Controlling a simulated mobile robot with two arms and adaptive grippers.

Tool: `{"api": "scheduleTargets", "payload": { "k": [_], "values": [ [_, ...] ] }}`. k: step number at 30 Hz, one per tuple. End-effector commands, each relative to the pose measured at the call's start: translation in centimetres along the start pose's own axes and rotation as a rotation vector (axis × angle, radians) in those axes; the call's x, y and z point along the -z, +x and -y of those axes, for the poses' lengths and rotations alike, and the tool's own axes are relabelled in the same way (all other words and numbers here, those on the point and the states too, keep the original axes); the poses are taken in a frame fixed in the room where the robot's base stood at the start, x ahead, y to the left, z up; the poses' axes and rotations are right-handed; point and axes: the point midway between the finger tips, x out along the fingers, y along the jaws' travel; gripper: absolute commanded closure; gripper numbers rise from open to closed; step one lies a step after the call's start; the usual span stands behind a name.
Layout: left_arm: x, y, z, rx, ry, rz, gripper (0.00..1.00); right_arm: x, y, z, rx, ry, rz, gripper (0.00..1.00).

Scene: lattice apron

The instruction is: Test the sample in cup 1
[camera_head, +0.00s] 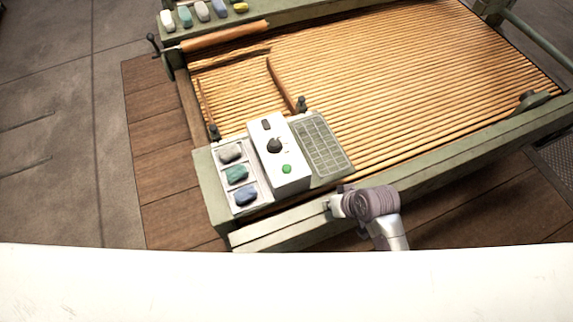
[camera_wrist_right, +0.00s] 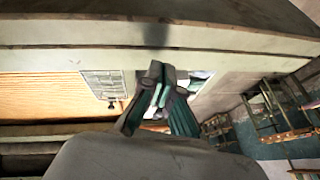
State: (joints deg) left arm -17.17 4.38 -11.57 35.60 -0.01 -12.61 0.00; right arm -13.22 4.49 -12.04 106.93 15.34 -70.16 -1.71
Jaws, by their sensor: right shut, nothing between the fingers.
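A pale tray (camera_head: 255,194) at the near left corner of the machine has three compartments in a row. They hold a grey lump (camera_head: 230,154), a teal lump (camera_head: 236,173) and a blue lump (camera_head: 245,195). I cannot read which is cup 1. Beside the tray stands a white box (camera_head: 292,180) with a dark knob (camera_head: 274,145), a green button (camera_head: 286,169) and a small dark slot or window (camera_head: 266,125). My right gripper (camera_head: 333,204) is shut and empty by the front rail, right of the box. Its fingers show in the right wrist view (camera_wrist_right: 156,88). My left gripper is out of view.
A grey gridded panel (camera_head: 320,145) lies right of the box. A wide bed of wooden slats (camera_head: 400,80) fills the green frame (camera_head: 450,148). Several coloured pieces (camera_head: 203,11) sit on the far left ledge. Small dark posts (camera_head: 301,104) stand behind the box.

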Motion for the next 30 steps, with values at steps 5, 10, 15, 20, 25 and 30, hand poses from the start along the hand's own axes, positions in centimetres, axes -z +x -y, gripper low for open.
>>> {"api": "scheduleTargets", "payload": {
  "k": [5,10,15,20,25,30],
  "values": [
    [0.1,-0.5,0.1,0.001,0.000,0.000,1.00,6.6,1.8,3.0,0.131,-0.003,-0.067,1.00],
    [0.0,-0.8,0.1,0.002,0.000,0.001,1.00,13.2,3.4,5.8,0.254,0.015,-0.128,1.00],
    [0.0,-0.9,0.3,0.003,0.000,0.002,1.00,16.8,3.9,7.2,0.316,0.031,-0.160,1.00],
    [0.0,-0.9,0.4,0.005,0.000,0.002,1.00,17.6,4.0,7.5,0.331,0.036,-0.166,1.00],
    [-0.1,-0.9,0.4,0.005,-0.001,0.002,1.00,17.6,4.0,7.5,0.330,0.036,-0.167,1.00],
    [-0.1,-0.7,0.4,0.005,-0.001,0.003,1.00,17.4,4.1,7.4,0.330,0.036,-0.167,1.00]
  ]
}}
